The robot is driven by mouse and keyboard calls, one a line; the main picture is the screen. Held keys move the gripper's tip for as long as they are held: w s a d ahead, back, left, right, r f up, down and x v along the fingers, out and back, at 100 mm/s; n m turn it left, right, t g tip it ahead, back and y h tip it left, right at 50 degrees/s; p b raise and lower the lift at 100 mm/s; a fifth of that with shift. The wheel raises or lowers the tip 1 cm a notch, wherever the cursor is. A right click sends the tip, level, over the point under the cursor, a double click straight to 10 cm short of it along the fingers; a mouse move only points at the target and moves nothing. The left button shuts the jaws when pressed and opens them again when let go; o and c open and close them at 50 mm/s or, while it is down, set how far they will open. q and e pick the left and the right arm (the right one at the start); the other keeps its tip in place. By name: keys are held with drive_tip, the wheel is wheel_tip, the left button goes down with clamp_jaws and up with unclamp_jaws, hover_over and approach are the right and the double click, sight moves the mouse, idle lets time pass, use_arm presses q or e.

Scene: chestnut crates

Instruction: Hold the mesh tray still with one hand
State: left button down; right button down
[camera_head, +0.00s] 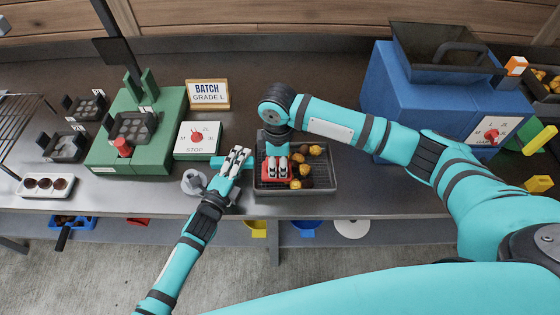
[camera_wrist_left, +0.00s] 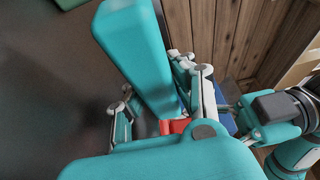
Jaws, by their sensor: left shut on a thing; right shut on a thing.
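The dark mesh tray (camera_head: 325,187) sits on the grey counter, with several orange-brown and dark chestnuts (camera_head: 307,170) in its right half. My left gripper (camera_head: 243,157) is at the tray's left rim and shut on it; the exact contact is hard to see. My right gripper (camera_head: 277,168) reaches down into the tray from above, shut on a red tool (camera_head: 271,182) among the chestnuts. The red tool also shows in the left wrist view (camera_wrist_left: 175,127), partly hidden by teal arm parts. The tray is not clear in that view.
A green machine (camera_head: 100,150) with dark plates stands left, beside a white dial box (camera_head: 197,140) and a batch sign (camera_head: 208,94). A blue machine (camera_head: 385,85) stands right. A grey cup-like item (camera_head: 193,182) is left of my left gripper. The counter's front edge is close to the tray.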

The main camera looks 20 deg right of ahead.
drive_tip(key=d, duration=0.9)
drive_tip(key=shift+s+f, duration=0.15)
drive_tip(key=shift+s, duration=0.1)
drive_tip(key=shift+w, duration=0.15)
use_arm(q)
drive_tip(key=shift+d, duration=0.1)
use_arm(e)
drive_tip(key=shift+w+a, duration=0.65)
drive_tip(key=shift+a, duration=0.8)
drive_tip(key=shift+w+a, duration=0.7)
drive_tip(key=shift+a, duration=0.75)
drive_tip(key=shift+w+a, duration=0.65)
drive_tip(key=shift+a, duration=0.8)
drive_tip(key=shift+s+d, duration=1.05)
drive_tip(key=shift+d, duration=0.45)
drive_tip(key=shift+s+d, duration=1.1)
drive_tip(key=shift+d, duration=0.4)
drive_tip(key=shift+s+d, duration=1.05)
drive_tip(key=shift+d, duration=0.45)
wheel_tip(320, 180, up, 8)
drive_tip(key=shift+a, duration=0.15)
drive_tip(key=shift+w, duration=0.1)
use_arm(q)
drive_tip(key=c, duration=1.1)
unclamp_jaws()
drive_tip(key=shift+o, duration=0.2)
